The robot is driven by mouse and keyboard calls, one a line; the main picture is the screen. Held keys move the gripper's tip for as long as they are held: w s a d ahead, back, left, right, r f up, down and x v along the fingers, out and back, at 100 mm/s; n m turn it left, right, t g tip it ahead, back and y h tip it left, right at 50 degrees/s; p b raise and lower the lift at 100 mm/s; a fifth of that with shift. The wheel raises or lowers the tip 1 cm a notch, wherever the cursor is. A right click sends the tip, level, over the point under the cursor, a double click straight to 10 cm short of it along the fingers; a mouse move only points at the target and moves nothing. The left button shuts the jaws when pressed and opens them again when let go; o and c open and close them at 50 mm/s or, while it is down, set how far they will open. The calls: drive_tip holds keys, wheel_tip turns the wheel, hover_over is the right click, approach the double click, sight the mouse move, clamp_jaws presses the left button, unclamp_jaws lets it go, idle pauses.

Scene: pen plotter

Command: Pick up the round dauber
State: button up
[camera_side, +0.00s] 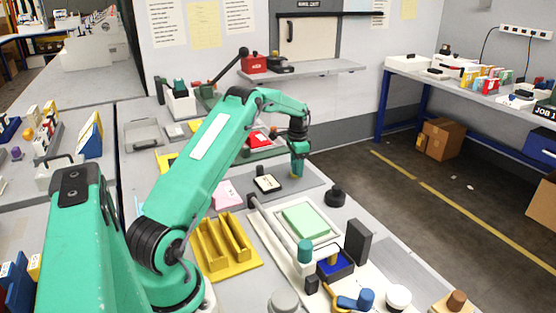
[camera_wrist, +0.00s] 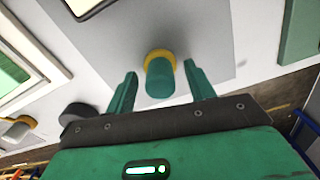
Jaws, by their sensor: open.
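The round dauber (camera_wrist: 160,82), a short green cylinder with a yellow ring at its far end, stands on the grey mat (camera_wrist: 212,48) in the wrist view. My gripper (camera_wrist: 160,72) is open, with one finger on each side of the dauber and a visible gap on both sides. In the side view, my gripper (camera_side: 297,170) points down low over the grey mat (camera_side: 310,182). There the fingers hide most of the dauber; only a bit of yellow shows at their tips.
A black round knob (camera_side: 336,196) stands right of my gripper, and a small black-and-white box (camera_side: 267,184) lies to its left. A white frame with a green sheet (camera_side: 306,221) and a dark upright block (camera_side: 357,242) are nearer the camera. The mat around the dauber is mostly clear.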

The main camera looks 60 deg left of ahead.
drive_tip(key=shift+c, duration=0.2)
drive_tip(key=c, duration=1)
drive_tip(key=shift+r, duration=0.15)
drive_tip(key=shift+r, duration=0.4)
wheel_tip(320, 180, up, 3)
drive_tip(key=shift+f, duration=0.1)
drive_tip(key=w+d+r, duration=0.1)
drive_tip(key=d+r, duration=0.6)
drive_tip(key=d, duration=0.4)
drive_tip(key=shift+d, duration=0.3)
drive_tip(key=shift+r, duration=0.1)
